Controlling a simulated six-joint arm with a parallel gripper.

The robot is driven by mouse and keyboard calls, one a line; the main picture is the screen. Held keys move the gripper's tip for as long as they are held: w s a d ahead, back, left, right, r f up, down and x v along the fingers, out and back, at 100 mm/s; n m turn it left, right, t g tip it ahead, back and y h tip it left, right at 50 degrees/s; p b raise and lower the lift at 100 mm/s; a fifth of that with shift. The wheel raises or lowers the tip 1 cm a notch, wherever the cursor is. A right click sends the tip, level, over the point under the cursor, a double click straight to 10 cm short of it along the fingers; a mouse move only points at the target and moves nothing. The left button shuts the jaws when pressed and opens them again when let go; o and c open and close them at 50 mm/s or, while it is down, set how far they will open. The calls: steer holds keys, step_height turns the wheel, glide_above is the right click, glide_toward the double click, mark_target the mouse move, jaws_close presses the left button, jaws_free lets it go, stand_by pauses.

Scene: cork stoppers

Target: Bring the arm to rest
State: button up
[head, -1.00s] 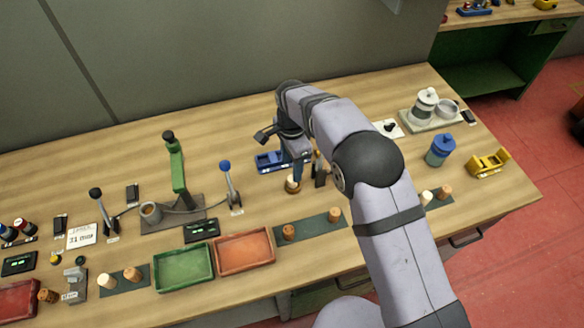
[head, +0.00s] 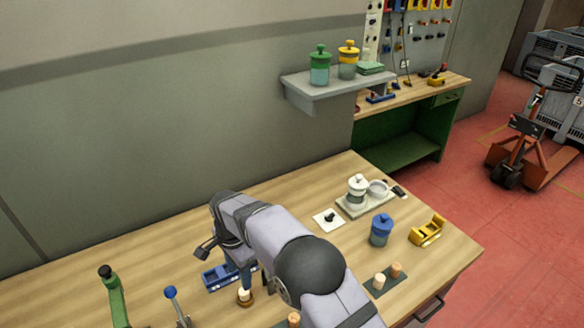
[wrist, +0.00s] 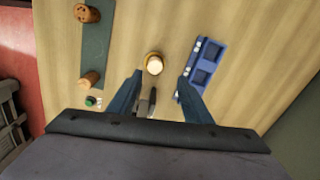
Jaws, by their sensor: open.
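My gripper (wrist: 158,98) is open in the wrist view, its two blue fingers spread wide with nothing between the tips. It also shows in the head view (head: 256,284), low over the bench and partly hidden by my own arm. A pale round-topped stopper on a brown base (wrist: 154,64) stands just beyond the fingertips, apart from them. The same stopper shows in the head view (head: 245,296), close beside the fingers. A blue tray (wrist: 207,62) lies to the right of the stopper in the wrist view.
A dark mat (wrist: 96,52) with cork stoppers lies left in the wrist view. On the bench's right stand a blue jar (head: 381,230), a yellow holder (head: 427,231) and a tray with a white jar (head: 358,189). A wall shelf (head: 335,88) holds jars. Bare wood lies behind my arm.

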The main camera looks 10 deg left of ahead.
steer(key=s+d+r+n, duration=0.1)
steer(key=d+r+n, duration=0.25)
steer(key=d, duration=1.05)
steer(key=s+d+r+n, duration=0.15)
steer(key=d+r, duration=0.25)
steer(key=d, duration=1)
steer(key=s+d+f+n, duration=0.1)
steer(key=s+d+n, duration=0.1)
steer(key=s+d, duration=1)
steer(key=shift+s+d+f+b, duration=0.3)
steer(key=shift+d+b, duration=0.15)
steer(key=shift+d, duration=0.1)
steer(key=shift+c, duration=0.3)
